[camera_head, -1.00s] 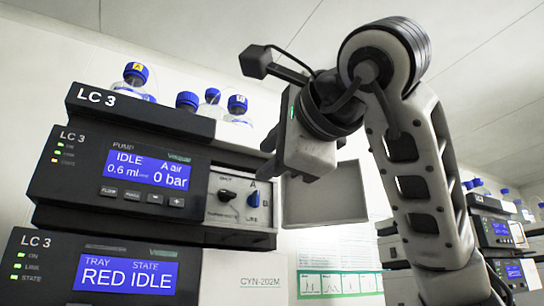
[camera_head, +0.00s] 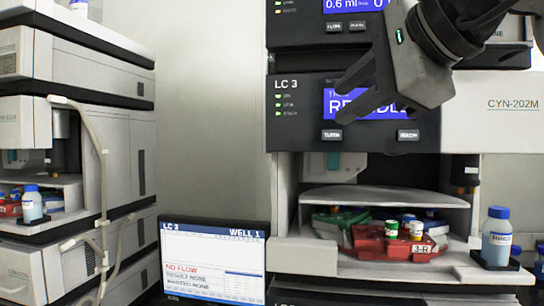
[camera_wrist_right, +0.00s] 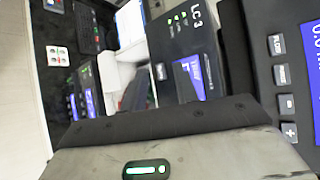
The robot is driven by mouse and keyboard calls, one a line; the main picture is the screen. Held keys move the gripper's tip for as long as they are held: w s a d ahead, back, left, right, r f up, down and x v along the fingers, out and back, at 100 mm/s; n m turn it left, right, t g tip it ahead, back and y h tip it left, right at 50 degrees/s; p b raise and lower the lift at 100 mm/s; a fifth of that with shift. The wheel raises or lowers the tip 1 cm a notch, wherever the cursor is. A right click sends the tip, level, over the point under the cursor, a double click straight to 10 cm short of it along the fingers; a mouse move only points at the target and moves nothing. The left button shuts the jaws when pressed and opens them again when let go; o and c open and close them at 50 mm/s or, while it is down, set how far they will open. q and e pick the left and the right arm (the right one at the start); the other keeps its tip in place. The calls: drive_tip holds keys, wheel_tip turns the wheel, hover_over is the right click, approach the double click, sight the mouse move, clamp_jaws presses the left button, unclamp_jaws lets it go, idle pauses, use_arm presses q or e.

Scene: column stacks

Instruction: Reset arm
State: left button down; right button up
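My right arm comes in from the upper right of the head view. Its gripper (camera_head: 341,103) is in front of the LC 3 module (camera_head: 290,135) with the blue RED IDLE display (camera_head: 329,103). Two dark fingers point left, with a gap between them and nothing held. They cover part of the display; I cannot tell if they touch the module. My left gripper is in neither view.
Below the module, an open bay holds a red rack (camera_head: 375,240) with small vials. A blue-capped bottle (camera_head: 497,238) stands at the right. A screen (camera_head: 213,262) reads NO FLOW. Another instrument stack (camera_head: 110,150) stands at left, with bare wall between the stacks.

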drive_tip(key=s+a+f+m+g+y, duration=0.3)
drive_tip(key=a+f+g+y, duration=0.95)
drive_tip(key=f, duration=0.45)
drive_tip(key=w+d+f+n+t+h, duration=0.2)
drive_tip(key=d+f+n+t+h, duration=0.1)
drive_tip(key=f+n+t, duration=0.65)
drive_tip(key=w+d+f+n+t+h, duration=0.3)
drive_tip(key=f+n, duration=0.4)
drive_tip(key=n, duration=0.6)
drive_tip(key=w+d+f+n+t+h, duration=0.1)
drive_tip(key=d+f+n+t+h, duration=0.25)
drive_tip(key=f+n+t, duration=0.65)
drive_tip(key=s+d+f+m+g+h, duration=0.3)
drive_tip(key=s+f+m+g, duration=0.2)
drive_tip(key=s+f, duration=0.4)
drive_tip(key=s+d+f+m+g+h, duration=0.3)
drive_tip(key=s+f+m+g, duration=0.3)
drive_tip(key=f, duration=0.9)
drive_tip(key=s+g, duration=0.1)
drive_tip(key=s, duration=0.1)
drive_tip(key=shift+s+d+f, duration=0.25)
drive_tip(key=shift+s+d, duration=0.1)
drive_tip(key=shift+s, duration=0.05)
